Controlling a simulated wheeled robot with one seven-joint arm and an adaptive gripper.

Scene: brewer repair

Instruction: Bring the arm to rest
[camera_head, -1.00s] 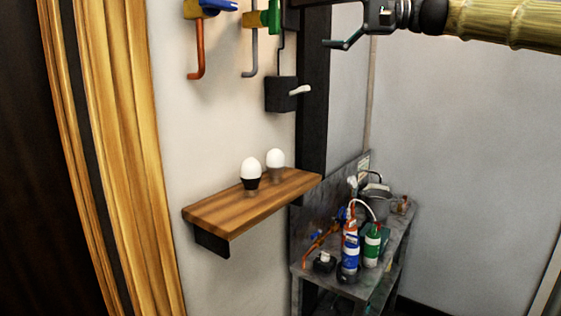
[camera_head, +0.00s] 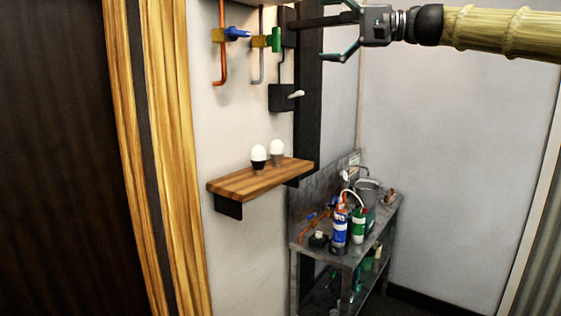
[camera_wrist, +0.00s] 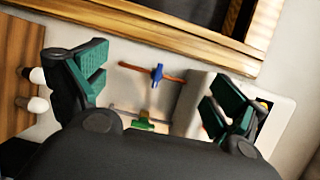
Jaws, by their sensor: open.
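My gripper (camera_head: 340,32) is at the top of the head view, at the end of my outstretched arm. Its fingers point left and are spread apart with nothing between them. In the wrist view my gripper (camera_wrist: 158,88) shows its two green-padded fingers wide apart. Beyond them are a copper pipe with a blue-handled valve (camera_wrist: 157,73) and a green-handled valve (camera_wrist: 141,123). In the head view the blue valve (camera_head: 236,33) and the green valve (camera_head: 275,40) are on the wall, left of the fingers. The gripper appears apart from them.
A wooden shelf (camera_head: 230,187) below holds a white bulb with a black base (camera_head: 259,154) and one with a grey base (camera_head: 277,149). A black box with a pale lever (camera_head: 283,98) is on the wall. A metal cart (camera_head: 348,257) with bottles stands lower right. The right wall area is clear.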

